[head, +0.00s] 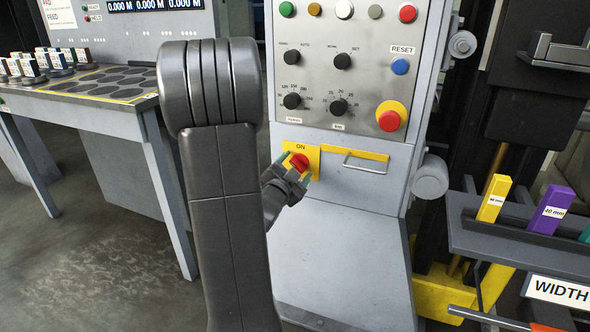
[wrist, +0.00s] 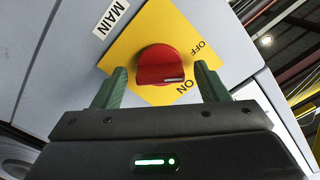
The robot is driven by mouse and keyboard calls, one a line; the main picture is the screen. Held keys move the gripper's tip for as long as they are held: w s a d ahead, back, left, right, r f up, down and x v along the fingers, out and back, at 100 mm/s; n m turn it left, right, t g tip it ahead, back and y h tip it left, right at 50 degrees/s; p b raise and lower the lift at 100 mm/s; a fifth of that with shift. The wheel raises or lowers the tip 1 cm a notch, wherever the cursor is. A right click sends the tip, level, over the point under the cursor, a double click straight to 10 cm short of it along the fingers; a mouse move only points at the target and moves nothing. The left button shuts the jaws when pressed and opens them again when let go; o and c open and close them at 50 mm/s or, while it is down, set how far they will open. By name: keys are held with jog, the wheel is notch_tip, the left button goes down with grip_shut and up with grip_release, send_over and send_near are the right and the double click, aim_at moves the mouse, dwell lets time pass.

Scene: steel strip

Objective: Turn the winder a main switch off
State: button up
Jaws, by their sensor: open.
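The winder main switch is a red rotary knob (wrist: 160,63) on a yellow plate (wrist: 150,30) marked ON and OFF, beside a MAIN label (wrist: 111,18). The knob also shows in the head view (head: 299,161). Its white mark lies at the right end of its ridge, toward the ON lettering. My gripper (wrist: 161,76) is open, with one green finger on each side of the knob. Small gaps seem to show between fingers and knob; whether either touches is unclear. In the head view my gripper (head: 293,174) is partly hidden behind my arm.
The grey cabinet (head: 340,260) carries knobs, buttons and a red emergency stop (head: 389,120) above the switch. A metal handle (head: 366,162) is right of it. A table (head: 100,100) stands left. A rack (head: 500,240) with coloured width blocks stands right.

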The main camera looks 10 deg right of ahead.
jog(key=c, duration=1)
jog(key=shift+n, duration=0.4)
jog(key=n+p, duration=0.1)
jog(key=n, duration=0.2)
jog(key=shift+n, duration=0.4)
jog(key=shift+n+p, duration=0.6)
jog(key=shift+n, duration=1.1)
jog(key=o, duration=1)
